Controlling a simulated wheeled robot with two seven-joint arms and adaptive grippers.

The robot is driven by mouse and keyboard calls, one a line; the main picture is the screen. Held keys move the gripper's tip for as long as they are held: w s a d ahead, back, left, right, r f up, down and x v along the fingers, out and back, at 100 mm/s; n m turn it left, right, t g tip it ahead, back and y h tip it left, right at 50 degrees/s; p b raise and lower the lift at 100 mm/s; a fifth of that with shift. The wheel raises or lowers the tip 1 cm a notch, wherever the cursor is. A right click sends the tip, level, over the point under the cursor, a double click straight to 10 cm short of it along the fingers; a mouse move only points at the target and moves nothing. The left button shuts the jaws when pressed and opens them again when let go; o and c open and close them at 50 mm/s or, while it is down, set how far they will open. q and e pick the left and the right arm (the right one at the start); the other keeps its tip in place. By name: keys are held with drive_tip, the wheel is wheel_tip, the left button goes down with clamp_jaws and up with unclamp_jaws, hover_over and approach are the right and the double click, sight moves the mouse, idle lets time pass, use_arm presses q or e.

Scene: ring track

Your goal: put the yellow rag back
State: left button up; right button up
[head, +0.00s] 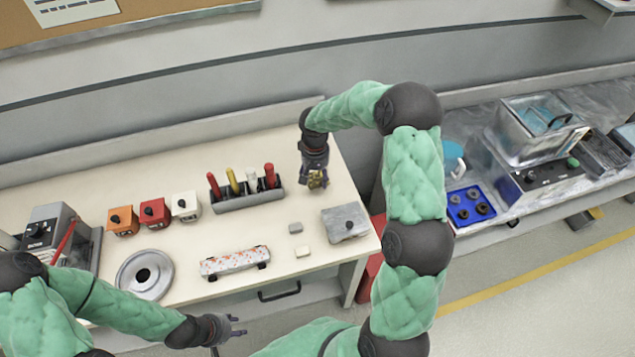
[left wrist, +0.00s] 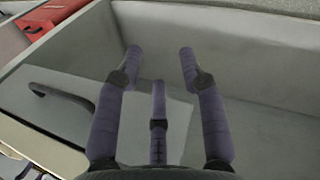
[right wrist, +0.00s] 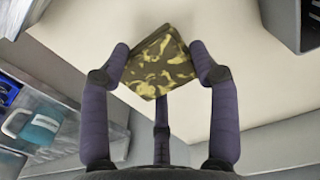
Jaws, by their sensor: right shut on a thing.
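The yellow rag (right wrist: 160,62) is a folded cloth, dark with yellow patches, held between the fingers of my right gripper (right wrist: 160,68) in the right wrist view. In the head view the right gripper (head: 317,184) is over the back right part of the pale worktable (head: 85,205), and a bit of the yellow rag (head: 317,178) shows at its fingertips. The gap between rag and tabletop is hard to judge. My left gripper (head: 238,326) is open and empty in front of the table. Its spread fingers also show in the left wrist view (left wrist: 160,60).
A tool rack (head: 248,200) with several red, yellow and white handles stands left of the right gripper. A second bench (head: 500,205) is at right.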

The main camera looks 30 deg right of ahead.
sight(317, 182)
drive_tip(key=shift+d+f, duration=0.25)
drive_tip(key=shift+f, duration=0.1)
drive_tip(key=shift+w+f+b, duration=0.1)
drive_tip(key=shift+f+b, duration=0.35)
drive_tip(key=shift+f, duration=1.1)
drive_tip(key=shift+f, duration=0.1)
drive_tip(key=o, duration=1.1)
wheel_tip(317, 182, up, 12)
drive_tip(key=shift+r+p, duration=0.1)
drive_tip(key=shift+p, duration=1.1)
